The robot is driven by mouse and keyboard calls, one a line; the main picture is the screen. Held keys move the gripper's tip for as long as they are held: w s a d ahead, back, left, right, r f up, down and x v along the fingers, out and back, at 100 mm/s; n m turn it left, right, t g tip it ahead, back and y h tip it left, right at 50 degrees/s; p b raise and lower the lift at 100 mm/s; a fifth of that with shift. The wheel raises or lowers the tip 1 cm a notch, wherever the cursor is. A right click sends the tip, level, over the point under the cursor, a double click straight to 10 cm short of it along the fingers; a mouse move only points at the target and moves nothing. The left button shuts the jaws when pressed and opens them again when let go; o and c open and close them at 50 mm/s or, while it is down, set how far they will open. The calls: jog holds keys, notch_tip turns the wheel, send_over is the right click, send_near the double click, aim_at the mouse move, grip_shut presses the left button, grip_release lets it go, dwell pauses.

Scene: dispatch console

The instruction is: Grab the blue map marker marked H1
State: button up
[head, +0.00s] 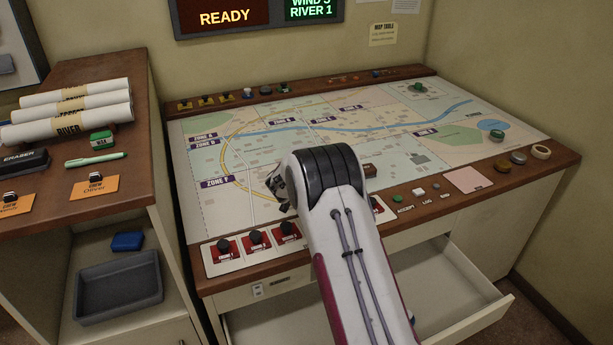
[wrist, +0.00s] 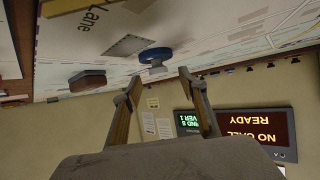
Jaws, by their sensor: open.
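In the wrist view, which is upside down, a round blue piece (wrist: 155,55) with a paler block-like part stands on the map. It looks like a blue map marker, but I cannot read H1 on it. My gripper (wrist: 159,76) is open, its two fingers apart on either side of the blue piece's line. The fingers look short of it, with nothing held. In the head view my arm hides this piece and most of my gripper; a dark part of the gripper (head: 278,188) shows left of the arm, over the map (head: 230,140).
A brown block (head: 370,171) sits on the map right of my arm; it also shows in the wrist view (wrist: 87,80). An open drawer (head: 440,290) juts out below.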

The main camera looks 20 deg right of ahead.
jog(key=shift+x, duration=2.35)
jog(key=shift+d, duration=0.1)
grip_shut()
